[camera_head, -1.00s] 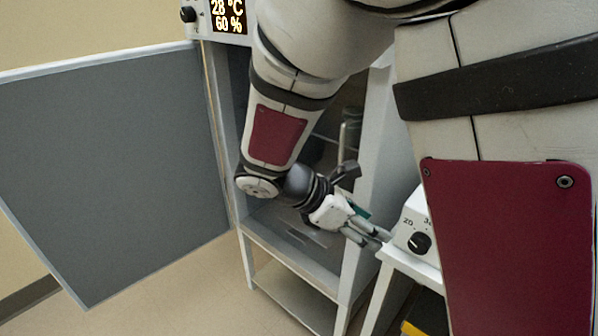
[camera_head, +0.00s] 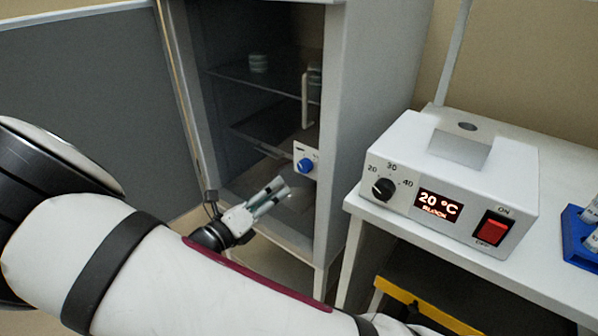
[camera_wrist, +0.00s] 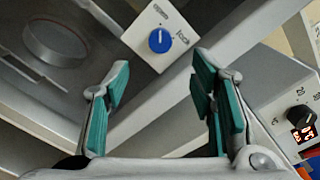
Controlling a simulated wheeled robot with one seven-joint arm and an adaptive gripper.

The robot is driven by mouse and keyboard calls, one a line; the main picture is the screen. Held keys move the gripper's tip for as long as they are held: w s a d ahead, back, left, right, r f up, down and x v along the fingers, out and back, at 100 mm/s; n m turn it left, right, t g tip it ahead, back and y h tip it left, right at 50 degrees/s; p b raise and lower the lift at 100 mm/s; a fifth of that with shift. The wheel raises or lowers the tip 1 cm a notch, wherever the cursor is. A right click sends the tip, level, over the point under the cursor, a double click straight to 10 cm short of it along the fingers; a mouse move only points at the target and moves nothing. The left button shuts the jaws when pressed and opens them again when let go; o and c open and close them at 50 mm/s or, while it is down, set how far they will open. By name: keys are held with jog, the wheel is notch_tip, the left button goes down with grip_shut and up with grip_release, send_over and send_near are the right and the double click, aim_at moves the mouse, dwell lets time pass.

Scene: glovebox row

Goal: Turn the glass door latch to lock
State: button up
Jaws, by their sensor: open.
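The latch is a blue knob (camera_head: 306,165) on a white plate (camera_head: 308,150) at the right edge of the cabinet's glass door (camera_head: 262,95). In the wrist view the blue knob (camera_wrist: 160,40) carries a white pointer line, and the word "lock" shows on the plate to its right. My gripper (camera_head: 281,188) is below and a little left of the knob, apart from it. In the wrist view my gripper (camera_wrist: 160,80) is open and empty, its green-padded fingers spread on either side below the knob. Nothing hides the knob.
A pale vertical handle (camera_head: 305,100) stands above the latch. A heater box (camera_head: 450,180) with a dial and red switch sits on the white table (camera_head: 460,245) at right. A grey panel (camera_head: 80,110) stands at left. A blue rack (camera_head: 580,235) is at far right.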

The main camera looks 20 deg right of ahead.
aim_at(302, 168)
jog(key=b+x, duration=0.1)
jog(key=x, duration=1)
jog(key=shift+d, duration=0.15)
jog(key=c, duration=1.1)
